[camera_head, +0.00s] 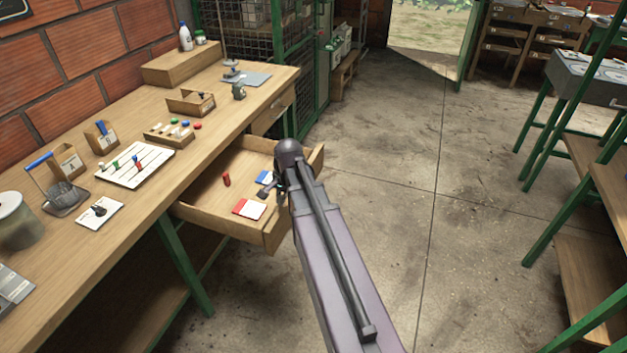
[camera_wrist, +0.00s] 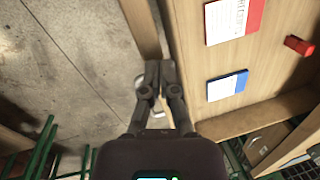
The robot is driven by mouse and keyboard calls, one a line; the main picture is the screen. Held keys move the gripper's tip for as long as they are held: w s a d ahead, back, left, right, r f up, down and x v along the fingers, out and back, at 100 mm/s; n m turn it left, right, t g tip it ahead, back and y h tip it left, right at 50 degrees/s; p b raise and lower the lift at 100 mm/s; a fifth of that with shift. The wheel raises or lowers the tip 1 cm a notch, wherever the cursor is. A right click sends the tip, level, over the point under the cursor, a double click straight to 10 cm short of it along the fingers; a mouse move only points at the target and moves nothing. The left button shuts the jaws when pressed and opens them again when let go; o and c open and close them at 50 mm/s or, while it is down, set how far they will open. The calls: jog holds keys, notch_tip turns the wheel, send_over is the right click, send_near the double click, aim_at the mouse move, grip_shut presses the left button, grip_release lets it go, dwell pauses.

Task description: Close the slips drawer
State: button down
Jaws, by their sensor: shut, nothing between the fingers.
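The wooden drawer (camera_head: 262,236) stands pulled out from under the workbench. Inside lie a red-edged white card (camera_head: 250,209), a blue-edged card (camera_head: 264,177) and a small red piece (camera_head: 226,179). My gripper (camera_head: 268,190) is over the drawer's front side; my arm hides part of the front panel. In the wrist view my gripper (camera_wrist: 157,72) is shut and empty, its fingertips at the wooden front panel (camera_wrist: 146,25). Contact cannot be told. A pale metal piece, perhaps the handle, shows partly behind the fingers. The drawer floor (camera_wrist: 260,70) shows to the right.
A green bench leg (camera_head: 183,262) stands below. The concrete floor (camera_head: 400,180) right of the drawer is clear.

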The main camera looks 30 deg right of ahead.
jog(key=w+d+m+t, duration=0.1)
jog(key=d+m, duration=0.6)
jog(key=d, duration=0.4)
jog(key=w+d+r+m+y, duration=0.1)
jog(key=w+d+m, duration=0.1)
jog(key=d+m, duration=0.6)
jog(key=d, duration=0.3)
jog(key=shift+w+r+m+t, duration=0.2)
jog(key=shift+r+m+t, duration=0.1)
jog(key=shift+t, duration=0.1)
jog(key=shift+f, duration=0.1)
jog(key=shift+w+a+f+b, duration=0.8)
jog(key=shift+w+f+b, duration=0.25)
jog(key=shift+f+b, duration=0.45)
jog(key=shift+w+a+f+b, duration=0.75)
jog(key=shift+w+f+b, duration=0.25)
jog(key=shift+f+b, duration=0.5)
jog(key=shift+w+a+f+b, duration=0.8)
jog(key=shift+w+f+b, duration=0.25)
jog(key=shift+f+b, duration=0.45)
